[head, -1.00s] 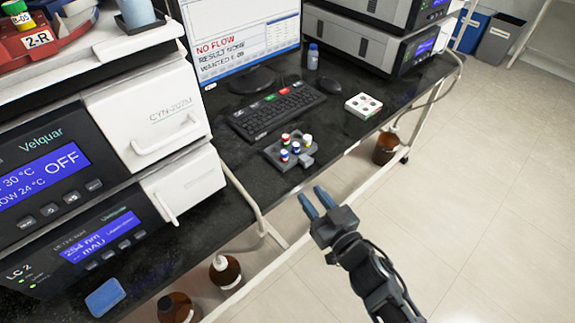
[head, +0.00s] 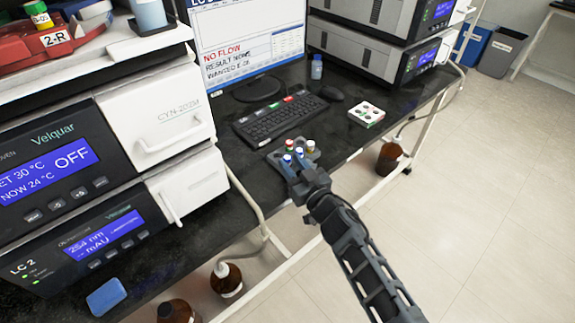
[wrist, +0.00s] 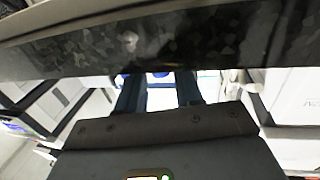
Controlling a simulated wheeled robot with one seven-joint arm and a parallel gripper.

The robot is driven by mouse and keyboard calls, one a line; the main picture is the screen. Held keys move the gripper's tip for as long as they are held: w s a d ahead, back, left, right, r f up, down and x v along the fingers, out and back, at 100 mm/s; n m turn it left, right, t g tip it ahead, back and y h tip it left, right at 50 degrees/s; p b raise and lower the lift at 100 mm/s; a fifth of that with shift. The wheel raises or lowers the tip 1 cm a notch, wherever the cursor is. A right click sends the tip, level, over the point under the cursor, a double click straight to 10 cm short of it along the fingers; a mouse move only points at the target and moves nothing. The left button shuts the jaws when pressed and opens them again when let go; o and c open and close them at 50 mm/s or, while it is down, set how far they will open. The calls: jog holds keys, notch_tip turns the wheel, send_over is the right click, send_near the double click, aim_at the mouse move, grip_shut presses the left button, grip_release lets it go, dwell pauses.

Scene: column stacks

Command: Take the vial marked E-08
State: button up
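I cannot read any vial label here, so I cannot tell which is E-08. My gripper (head: 291,163) is at the front of the rack, its fingertips overlapping the nearest vials in the head view. In the wrist view its two fingers (wrist: 160,82) stand apart. Bits of blue and white show between the tips, too blurred to name. I cannot tell whether the fingers touch a vial.
A keyboard (head: 281,118) lies behind the rack, below a monitor (head: 250,45) reading NO FLOW and a wanted line. A white block (head: 366,114) with coloured spots sits to the right. The bench edge crosses the wrist view (wrist: 160,38). Brown bottles (head: 389,156) stand below the bench.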

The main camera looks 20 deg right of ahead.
jog(key=shift+w, duration=0.25)
jog(key=shift+c, duration=0.4)
jog(key=c, duration=0.5)
jog(key=shift+r, duration=0.1)
